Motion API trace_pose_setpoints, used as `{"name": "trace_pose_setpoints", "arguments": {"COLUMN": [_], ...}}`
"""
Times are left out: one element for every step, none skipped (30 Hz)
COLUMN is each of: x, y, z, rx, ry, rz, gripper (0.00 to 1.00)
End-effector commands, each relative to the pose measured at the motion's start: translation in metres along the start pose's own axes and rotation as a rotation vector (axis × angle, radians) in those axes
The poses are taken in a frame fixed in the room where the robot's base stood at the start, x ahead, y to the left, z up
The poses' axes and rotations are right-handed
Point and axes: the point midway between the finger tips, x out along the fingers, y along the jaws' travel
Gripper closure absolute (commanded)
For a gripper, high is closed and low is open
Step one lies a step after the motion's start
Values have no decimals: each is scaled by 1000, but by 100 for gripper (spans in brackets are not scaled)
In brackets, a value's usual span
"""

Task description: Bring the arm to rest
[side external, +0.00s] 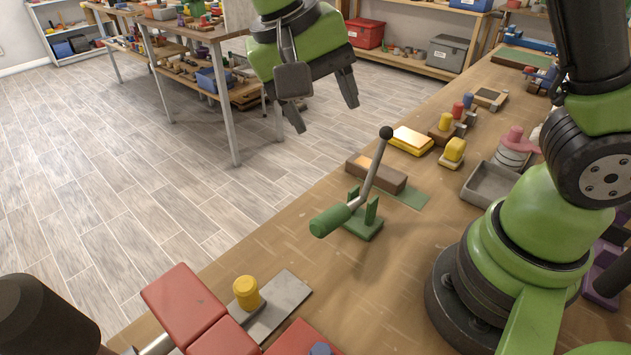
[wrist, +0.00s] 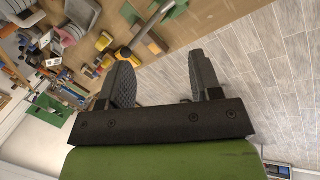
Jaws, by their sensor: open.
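My gripper (side external: 325,114) hangs in the air at the upper middle of the side view, with its jaws spread apart and nothing between them. It is above and beyond the wooden bench (side external: 300,262), over the floor side of the bench's edge. In the wrist view my gripper (wrist: 160,55) shows two dark, ridged fingers well apart, with floor and bench edge behind the gap. A green-handled lever (side external: 368,178) with a black ball end stands tilted on a green base, below and apart from my gripper.
A wooden block (side external: 382,177), a yellow block (side external: 410,140), a grey tray (side external: 489,184) and red pads (side external: 184,303) with a yellow cylinder (side external: 247,292) are on the bench. A shelved table (side external: 233,122) stands behind. The tiled floor (side external: 110,170) at left is clear.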

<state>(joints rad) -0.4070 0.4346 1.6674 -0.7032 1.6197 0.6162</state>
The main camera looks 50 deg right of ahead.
Motion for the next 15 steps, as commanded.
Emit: {"name": "trace_pose_setpoints", "arguments": {"x": [-9,-13,-18,-22,-24,-28,-30,-32,-34,-35,-36,-37,-37,-37,-36], "y": [16,24,34,41,48,57,64,70,78,84,89,96,100,105,109], "z": [2,4,6,9,12,16,19,23,27,31,35,40,44,47,51], "rx": [-16,-31,-51,-65,-76,-92,-102,-111,-123,-130,-136,-143,-147,-149,-152], "ry": [0,1,9,17,27,45,61,79,110,134,161,199,229,260,300], "rz": [-77,-121,-179,-224,-267,-326,-368,-409,-464,-503,-541,-589,-622,-652,-689], "gripper": [42,42,42,42,42,42,42,42,42,42,42,42,42,42,42]}}
